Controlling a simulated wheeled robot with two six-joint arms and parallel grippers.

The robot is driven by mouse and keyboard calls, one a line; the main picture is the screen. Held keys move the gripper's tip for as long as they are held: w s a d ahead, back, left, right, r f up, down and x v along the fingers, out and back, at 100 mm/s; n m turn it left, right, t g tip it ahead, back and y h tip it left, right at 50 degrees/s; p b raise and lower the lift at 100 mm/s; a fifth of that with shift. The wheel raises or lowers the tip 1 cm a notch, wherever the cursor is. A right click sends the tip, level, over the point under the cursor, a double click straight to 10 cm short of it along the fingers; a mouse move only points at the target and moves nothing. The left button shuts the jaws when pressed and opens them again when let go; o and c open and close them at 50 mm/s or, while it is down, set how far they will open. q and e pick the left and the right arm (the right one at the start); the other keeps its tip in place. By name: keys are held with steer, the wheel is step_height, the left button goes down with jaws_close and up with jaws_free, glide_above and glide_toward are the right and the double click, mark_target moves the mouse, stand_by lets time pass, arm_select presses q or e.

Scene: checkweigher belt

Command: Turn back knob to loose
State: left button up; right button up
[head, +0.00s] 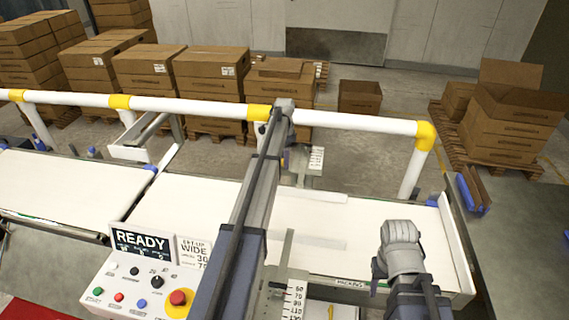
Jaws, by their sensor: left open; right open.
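The back guide's scale plate (317,161) stands at the far side of the white belt. A small bluish part beside it is partly covered by my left arm, and I cannot make out the back knob clearly. My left arm reaches across the belt, with its gripper (277,122) open at its far end by the white rail, near the back guide. My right gripper (399,237) is open above the belt's right part, apart from the guides; its fingers are hard to make out. The front scale plate (293,298) is at the near side, by my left arm.
A control panel (140,285) with a READY display and a red stop button stands at the near left. A white rail (190,106) with yellow joints runs behind the belt (180,205). Cartons (210,75) stand on pallets beyond. The belt's left part (60,185) is clear.

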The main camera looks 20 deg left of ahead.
arm_select(q)
jaws_close()
stand_by(0.7)
